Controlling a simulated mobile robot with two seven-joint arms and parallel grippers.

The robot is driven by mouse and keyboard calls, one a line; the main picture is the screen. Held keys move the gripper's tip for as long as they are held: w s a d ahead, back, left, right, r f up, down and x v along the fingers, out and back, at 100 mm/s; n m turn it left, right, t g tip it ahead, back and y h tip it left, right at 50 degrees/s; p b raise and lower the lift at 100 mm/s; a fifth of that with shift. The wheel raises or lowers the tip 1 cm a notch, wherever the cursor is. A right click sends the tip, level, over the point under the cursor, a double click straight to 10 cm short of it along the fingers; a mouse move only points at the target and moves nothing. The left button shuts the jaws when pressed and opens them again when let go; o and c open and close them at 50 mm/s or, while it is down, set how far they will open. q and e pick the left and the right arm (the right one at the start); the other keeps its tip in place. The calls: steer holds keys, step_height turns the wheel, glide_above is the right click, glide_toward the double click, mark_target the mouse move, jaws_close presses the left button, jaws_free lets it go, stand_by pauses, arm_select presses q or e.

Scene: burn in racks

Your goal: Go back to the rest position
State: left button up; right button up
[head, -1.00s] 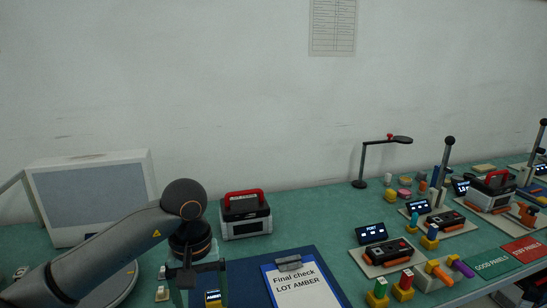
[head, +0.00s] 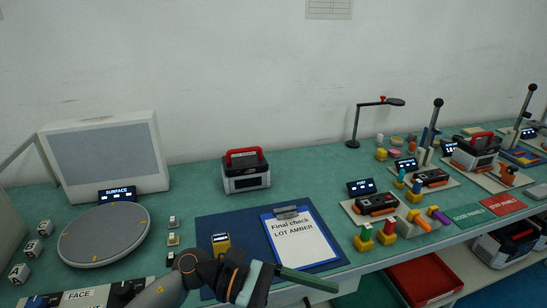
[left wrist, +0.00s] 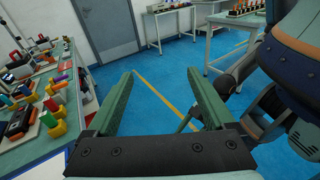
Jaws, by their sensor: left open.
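My left gripper (head: 290,283) is low in the head view, in front of the bench's front edge and below the clipboard. In the left wrist view its two green fingers (left wrist: 160,95) are spread apart with nothing between them, over blue floor. The bench (head: 180,185) is to the left of the fingers in that view.
A clipboard (head: 300,240) marked LOT AMBER lies on a blue mat (head: 210,228). A red-handled case (head: 245,172), a round plate (head: 103,235) and several fixtures stand on the bench. A red bin (head: 425,280) is below the front edge. Blue floor (left wrist: 165,75) is open ahead.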

arm_select(q)
steer(key=w+a+r+n+t+h+p, duration=0.1)
steer(key=w+a+n+t+h, duration=0.15)
steer(key=n+t, duration=0.55)
steer(key=w+a+r+n+t+h, duration=0.1)
steer(key=w+r+n+t+h, duration=0.2)
steer(key=n, duration=0.8)
steer(key=w+a+f+n+t+y+p, duration=0.1)
steer(key=a+f+n+t+y, duration=0.45)
steer(key=n, duration=0.55)
steer(key=w+a+f+n+t+y, duration=0.2)
steer(key=a+f+n+t+y, duration=0.35)
steer(key=n, duration=0.45)
steer(key=s+a+f+n+g+y, duration=0.4)
steer(key=s+f+n, duration=0.3)
steer(key=f, duration=0.3)
steer(key=s+a+f+n+g+y+p, duration=0.1)
steer(key=s+a+f+n+g+y, duration=0.2)
steer(key=s+f+n, duration=0.5)
steer(key=shift+a+f+g+y, duration=0.4)
steer(key=shift+a+f+y, duration=0.25)
steer(key=shift+a+f, duration=0.3)
